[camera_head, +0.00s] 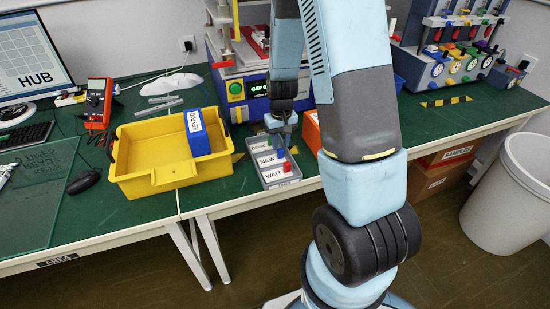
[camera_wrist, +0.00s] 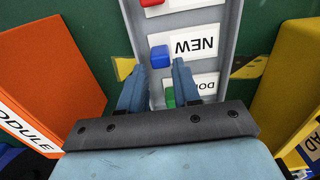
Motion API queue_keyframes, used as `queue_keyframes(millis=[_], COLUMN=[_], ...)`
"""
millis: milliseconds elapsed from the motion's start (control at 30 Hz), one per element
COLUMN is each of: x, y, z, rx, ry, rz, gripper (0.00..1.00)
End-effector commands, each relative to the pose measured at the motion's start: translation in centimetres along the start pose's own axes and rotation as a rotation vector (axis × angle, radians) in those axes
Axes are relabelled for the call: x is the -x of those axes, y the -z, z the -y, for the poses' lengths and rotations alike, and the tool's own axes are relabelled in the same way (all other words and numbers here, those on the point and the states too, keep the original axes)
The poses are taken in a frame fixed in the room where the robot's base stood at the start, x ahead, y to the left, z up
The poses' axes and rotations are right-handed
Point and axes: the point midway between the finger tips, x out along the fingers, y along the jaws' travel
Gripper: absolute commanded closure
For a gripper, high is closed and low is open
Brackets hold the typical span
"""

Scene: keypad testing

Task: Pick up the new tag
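The new tag (camera_head: 266,161) is a white label reading NEW with a blue block at one end, lying in a grey tray (camera_head: 283,183) on the green bench. In the wrist view the label (camera_wrist: 196,44) is upside down and its blue block (camera_wrist: 159,57) lies just beyond my fingertips, in line with the gap between them. My gripper (camera_wrist: 159,67) is open and empty, above the tray. In the head view my gripper (camera_head: 280,138) hangs over the tray's back part. I cannot tell its exact height.
The tray also holds a WAIT tag (camera_head: 274,175) with a red block and a DONE tag with a green block (camera_wrist: 170,97), partly hidden by my gripper. A yellow bin (camera_head: 150,187) stands left, an orange box (camera_wrist: 55,65) on the other side.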

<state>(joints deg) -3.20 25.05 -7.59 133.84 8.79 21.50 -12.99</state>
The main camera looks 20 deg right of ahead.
Motion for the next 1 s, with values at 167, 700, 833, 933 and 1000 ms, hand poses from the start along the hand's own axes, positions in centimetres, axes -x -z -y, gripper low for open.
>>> queue_keyframes(millis=[167, 700, 833, 933, 1000], x=[-2.5, -4.2, -4.2, -4.2, -4.2], y=[-0.5, -0.3, -0.3, -0.3, -0.3], z=[0.1, 0.1, 0.1, 0.1, 0.1], rx=[-0.002, -0.001, -0.001, -0.001, -0.001], ry=[0.000, 0.000, 0.000, 0.000, 0.000], rz=[0.005, 0.000, 0.000, 0.000, 0.000], gripper=[0.68, 0.73, 0.85, 0.95, 1.00])
